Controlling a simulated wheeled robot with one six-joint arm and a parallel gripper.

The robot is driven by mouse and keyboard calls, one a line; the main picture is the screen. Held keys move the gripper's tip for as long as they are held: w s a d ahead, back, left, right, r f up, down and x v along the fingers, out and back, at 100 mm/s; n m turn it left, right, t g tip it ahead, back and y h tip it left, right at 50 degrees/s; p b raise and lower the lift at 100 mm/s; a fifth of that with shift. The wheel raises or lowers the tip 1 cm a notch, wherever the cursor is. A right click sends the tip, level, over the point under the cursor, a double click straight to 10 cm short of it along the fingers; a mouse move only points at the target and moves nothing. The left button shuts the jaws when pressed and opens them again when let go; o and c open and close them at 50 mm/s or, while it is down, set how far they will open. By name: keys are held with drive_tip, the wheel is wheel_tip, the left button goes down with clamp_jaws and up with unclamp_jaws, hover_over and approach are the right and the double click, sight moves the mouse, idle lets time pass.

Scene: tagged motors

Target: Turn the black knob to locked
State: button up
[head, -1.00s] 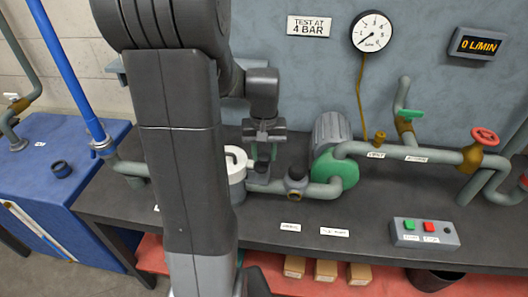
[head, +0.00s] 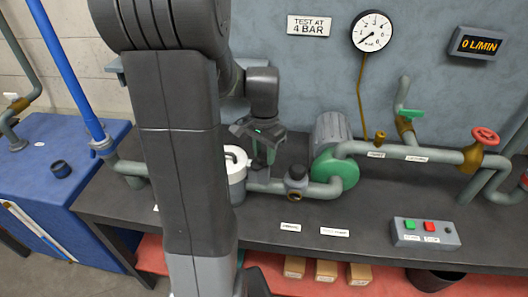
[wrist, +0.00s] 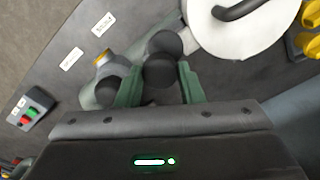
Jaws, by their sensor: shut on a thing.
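The black knob (wrist: 162,70) sits between the two green fingers of my gripper (wrist: 160,84) in the wrist view. The fingers touch it on both sides, so my gripper is shut on it. A second dark rounded part (wrist: 166,43) shows just beyond, and I cannot tell if it belongs to the same knob. In the head view my gripper (head: 264,158) reaches down on the pipe line, right of a white-lidded pot, and mostly hides the knob. I cannot read any mark showing the knob's setting.
The white-lidded pot (head: 236,176) stands close left of my gripper. A black-capped pipe fitting (head: 297,174) is close on the right, before the green pump (head: 335,168). A button box (head: 425,233) sits at the front right. The bench front (head: 270,242) is mostly clear, with small labels.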

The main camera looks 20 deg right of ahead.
sight(264, 155)
drive_tip(key=m, duration=0.7)
idle(0.7)
drive_tip(key=o, duration=1)
wheel_tip(264, 155, up, 14)
drive_tip(key=shift+b, duration=0.35)
drive_tip(key=shift+f, duration=0.15)
wheel_tip(264, 155, down, 14)
drive_tip(key=shift+r+p, duration=0.1)
drive_tip(key=shift+p, duration=0.2)
